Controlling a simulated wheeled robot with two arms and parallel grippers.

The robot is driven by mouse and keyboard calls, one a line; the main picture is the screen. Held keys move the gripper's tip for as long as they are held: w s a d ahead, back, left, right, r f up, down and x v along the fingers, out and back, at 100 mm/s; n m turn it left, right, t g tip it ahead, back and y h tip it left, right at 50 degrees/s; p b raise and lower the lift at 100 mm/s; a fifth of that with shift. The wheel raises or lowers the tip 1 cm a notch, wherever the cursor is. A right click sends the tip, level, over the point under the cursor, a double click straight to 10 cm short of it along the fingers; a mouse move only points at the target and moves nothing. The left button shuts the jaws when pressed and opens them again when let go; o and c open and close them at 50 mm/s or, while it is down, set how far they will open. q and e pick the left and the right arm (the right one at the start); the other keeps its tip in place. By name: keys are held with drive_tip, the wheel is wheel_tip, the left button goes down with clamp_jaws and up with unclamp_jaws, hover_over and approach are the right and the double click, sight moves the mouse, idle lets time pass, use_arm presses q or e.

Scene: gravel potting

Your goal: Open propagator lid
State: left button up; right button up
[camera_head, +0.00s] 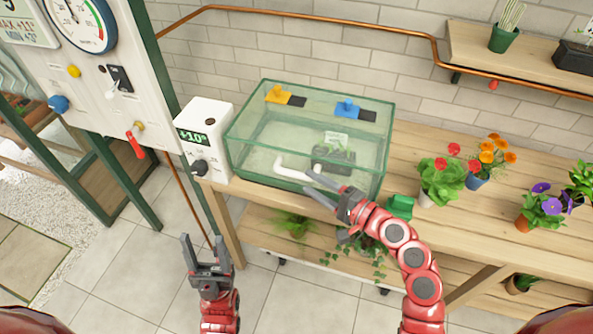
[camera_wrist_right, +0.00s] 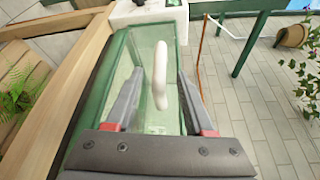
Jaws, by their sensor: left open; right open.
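The propagator (camera_head: 250,165) is a glass box with green edges on the wooden bench. Its glass lid (camera_head: 315,98) lies flat on top and looks closed, with a yellow vent and a blue vent on it. A white bent handle (camera_head: 292,170) is on its front side. My right gripper (camera_head: 315,184) is open in front of the handle. In the right wrist view the white handle (camera_wrist_right: 160,75) stands between the open fingers (camera_wrist_right: 160,95), apart from both. My left gripper (camera_head: 197,245) is open and empty, low in front of the bench at the left.
A white box with a display (camera_head: 204,130) stands left of the propagator. Flower pots (camera_head: 440,180) stand on the bench at the right. A green object (camera_head: 400,206) lies near my right wrist. A panel with gauges and knobs (camera_head: 100,85) stands at the left. The floor in front is clear.

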sight(303, 178)
drive_tip(key=p+x, duration=0.1)
drive_tip(key=x, duration=0.4)
drive_tip(key=shift+w+a, duration=0.3)
drive_tip(key=shift+c, duration=0.2)
clamp_jaws()
idle(1.0)
